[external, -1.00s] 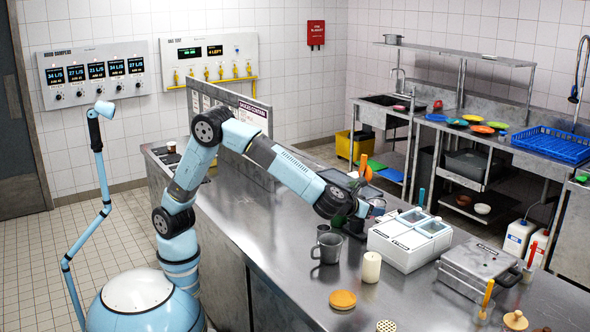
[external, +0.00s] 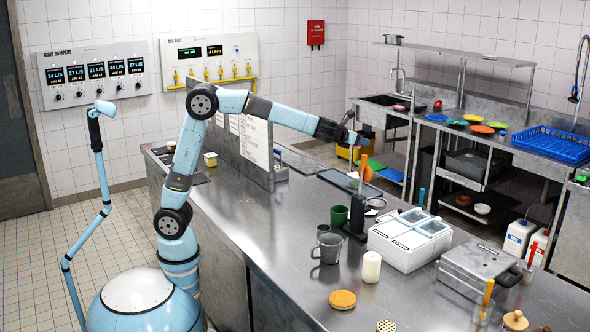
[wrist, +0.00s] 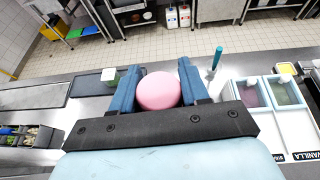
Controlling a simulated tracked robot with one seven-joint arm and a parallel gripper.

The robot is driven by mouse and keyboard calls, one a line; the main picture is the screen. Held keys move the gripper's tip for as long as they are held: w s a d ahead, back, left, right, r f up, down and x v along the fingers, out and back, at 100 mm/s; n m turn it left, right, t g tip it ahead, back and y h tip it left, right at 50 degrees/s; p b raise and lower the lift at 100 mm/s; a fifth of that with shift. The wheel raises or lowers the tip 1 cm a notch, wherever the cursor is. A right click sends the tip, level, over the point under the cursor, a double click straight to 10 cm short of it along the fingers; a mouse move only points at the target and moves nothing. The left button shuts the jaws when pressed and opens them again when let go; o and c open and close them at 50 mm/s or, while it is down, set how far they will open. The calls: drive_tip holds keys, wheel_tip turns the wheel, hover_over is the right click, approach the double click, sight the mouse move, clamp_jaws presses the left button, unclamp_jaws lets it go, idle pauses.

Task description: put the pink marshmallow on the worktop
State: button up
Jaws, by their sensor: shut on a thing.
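The pink marshmallow (wrist: 158,91) is a round pink piece held between the two blue fingers of my gripper (wrist: 157,85) in the wrist view. In the external view my gripper (external: 356,137) is raised well above the counter, near its far side; the marshmallow cannot be made out there. The worktop (external: 255,215) is the long grey steel counter, and it lies below my gripper, apart from the marshmallow.
A white box with lidded compartments (external: 405,248) stands on the counter, with a black stand (external: 357,215), green cup (external: 338,216), grey mug (external: 327,248) and candle-like white cylinder (external: 371,267) nearby. A grey upright panel (external: 255,140) stands at the left. The counter's middle left is bare.

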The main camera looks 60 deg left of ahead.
drive_tip(key=w+a+f, duration=0.2)
drive_tip(key=a+f, duration=0.6)
drive_tip(key=n+y, duration=0.2)
hover_over(305, 200)
drive_tip(key=w+d, duration=0.4)
drive_tip(key=d, duration=0.3)
wheel_tip(305, 200, down, 18)
drive_tip(key=f, duration=0.1)
drive_tip(key=shift+n+g+y, duration=0.3)
drive_tip(key=shift+y, duration=0.2)
drive_tip(key=s+a+f, duration=0.1)
drive_tip(key=a+f, duration=0.1)
drive_tip(key=s+a+f, duration=0.1)
drive_tip(key=a+f, duration=0.1)
drive_tip(key=s+a+f, duration=0.2)
drive_tip(key=a+f, duration=0.1)
drive_tip(key=shift+f, duration=0.1)
